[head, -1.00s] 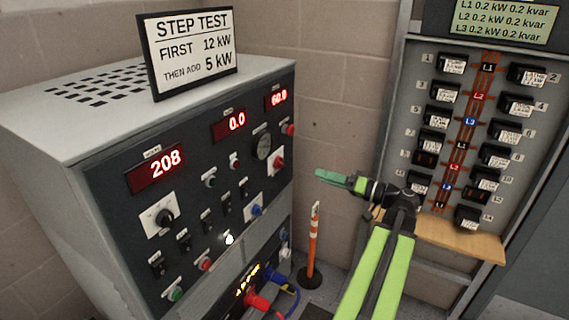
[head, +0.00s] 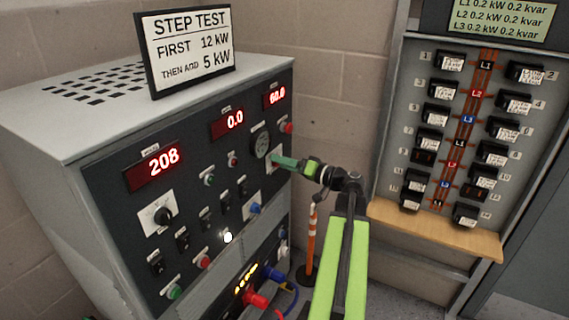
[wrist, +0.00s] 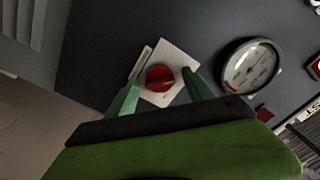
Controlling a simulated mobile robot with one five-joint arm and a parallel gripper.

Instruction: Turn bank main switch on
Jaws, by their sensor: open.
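The bank main switch appears to be the red rotary knob on a white square plate (wrist: 172,94), low on the right side of the load bank's dark front panel. In the wrist view the red knob (wrist: 159,78) sits between the two green fingers of my gripper (wrist: 160,92), which are apart on either side of it. I cannot tell whether the fingers touch the knob. In the head view my gripper (head: 283,162) is at the panel's right edge and hides most of the knob.
The load bank (head: 200,175) has red displays reading 208, 0.0 and 60.0. An orange-and-white post (head: 311,240) stands below my arm. A breaker panel (head: 402,110) with a wooden shelf (head: 440,230) is at right.

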